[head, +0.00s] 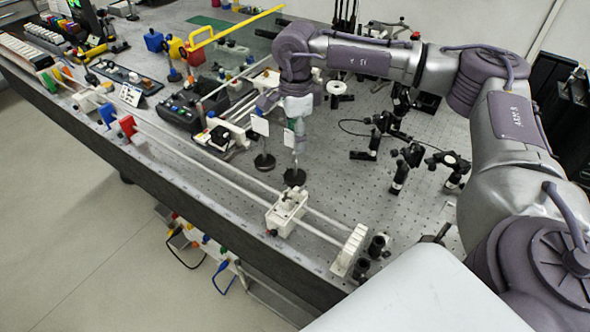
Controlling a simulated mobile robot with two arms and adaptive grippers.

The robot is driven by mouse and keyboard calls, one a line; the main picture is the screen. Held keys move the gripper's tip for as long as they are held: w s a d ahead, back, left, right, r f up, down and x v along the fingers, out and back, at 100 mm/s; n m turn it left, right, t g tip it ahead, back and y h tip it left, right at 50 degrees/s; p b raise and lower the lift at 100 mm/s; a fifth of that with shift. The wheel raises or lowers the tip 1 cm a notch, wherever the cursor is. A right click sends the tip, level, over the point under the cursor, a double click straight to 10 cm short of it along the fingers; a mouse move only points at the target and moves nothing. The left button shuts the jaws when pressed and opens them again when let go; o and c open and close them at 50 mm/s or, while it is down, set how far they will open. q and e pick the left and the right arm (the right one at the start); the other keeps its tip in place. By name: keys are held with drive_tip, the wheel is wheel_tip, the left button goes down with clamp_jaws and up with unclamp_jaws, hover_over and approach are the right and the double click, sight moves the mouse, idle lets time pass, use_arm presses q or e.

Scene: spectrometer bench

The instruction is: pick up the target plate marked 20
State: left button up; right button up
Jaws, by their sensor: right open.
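Two small white target plates stand upright on thin posts with round black bases near the middle of the bench in the head view. The left plate (260,125) is clear of the gripper. The right plate (289,139) stands close beside my right gripper (300,143), which points down from above. The gripper is open, and the right plate is partly covered at its upper edge. I cannot tell whether the fingers touch it. No number is legible on either plate. My left gripper is not in view.
A long rail (218,169) with a white carriage (287,212) runs along the front edge. Black optic mounts (397,178) stand right of the plates. A black instrument (188,108) and a yellow handle (235,27) lie to the left. Bare perforated bench (352,200) is free in front right.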

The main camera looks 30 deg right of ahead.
drive_tip(key=shift+s+a, duration=0.1)
drive_tip(key=c, duration=0.3)
clamp_jaws()
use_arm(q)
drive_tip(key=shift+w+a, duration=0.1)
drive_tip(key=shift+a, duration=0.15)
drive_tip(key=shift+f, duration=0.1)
use_arm(e)
drive_tip(key=shift+r, duration=0.15)
